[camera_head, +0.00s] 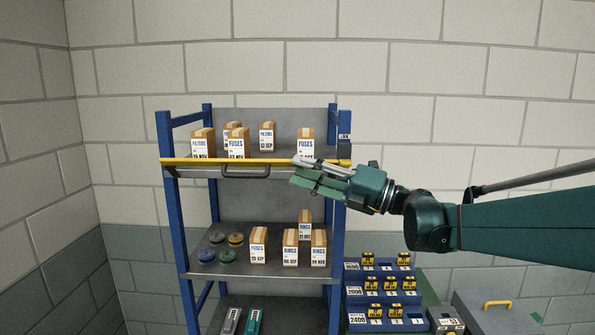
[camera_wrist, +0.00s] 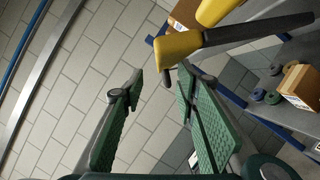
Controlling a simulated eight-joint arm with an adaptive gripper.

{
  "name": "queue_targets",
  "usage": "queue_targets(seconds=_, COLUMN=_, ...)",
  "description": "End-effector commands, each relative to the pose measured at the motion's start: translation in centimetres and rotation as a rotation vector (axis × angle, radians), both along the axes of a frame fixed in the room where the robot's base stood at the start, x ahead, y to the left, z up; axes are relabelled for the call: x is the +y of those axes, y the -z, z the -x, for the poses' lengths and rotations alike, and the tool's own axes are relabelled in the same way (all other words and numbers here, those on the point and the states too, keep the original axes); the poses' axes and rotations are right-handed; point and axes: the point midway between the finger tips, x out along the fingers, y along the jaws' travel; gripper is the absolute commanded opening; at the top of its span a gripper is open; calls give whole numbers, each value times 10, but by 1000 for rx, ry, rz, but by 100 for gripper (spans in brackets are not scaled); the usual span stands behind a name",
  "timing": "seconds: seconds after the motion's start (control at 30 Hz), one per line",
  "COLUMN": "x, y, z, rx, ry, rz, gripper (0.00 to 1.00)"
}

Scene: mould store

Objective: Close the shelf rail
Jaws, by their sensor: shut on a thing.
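The shelf rail (camera_head: 215,161) is a yellow bar with a dark handle (camera_head: 246,171) under it. It runs level across the front of the blue rack's upper shelf in the head view. A dark block (camera_head: 345,141) is on the right post, just above the rail's right end. My gripper (camera_head: 300,174) is at the right part of the rail, its green-padded fingers pointing left. In the wrist view, the yellow rail end (camera_wrist: 180,47) lies beyond the fingertips (camera_wrist: 150,80). The exact contact on the rail is hard to see, and I cannot tell whether its right end is latched.
Cartons (camera_head: 237,143) stand on the upper shelf just behind the rail. The middle shelf (camera_head: 215,275) holds round pieces and more cartons. A blue stepped rack (camera_head: 370,325) with yellow-black items and a grey case (camera_head: 485,315) are at lower right.

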Motion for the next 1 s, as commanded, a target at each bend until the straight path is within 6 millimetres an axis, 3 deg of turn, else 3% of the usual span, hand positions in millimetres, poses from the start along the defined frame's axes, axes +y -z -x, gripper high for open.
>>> queue_targets(seconds=0.47, x=-22, y=1, z=9, rx=-2, ry=0, rz=-3, gripper=23)
queue_targets(seconds=1.0, x=-23, y=3, z=9, rx=0, ry=0, rz=-1, gripper=23)
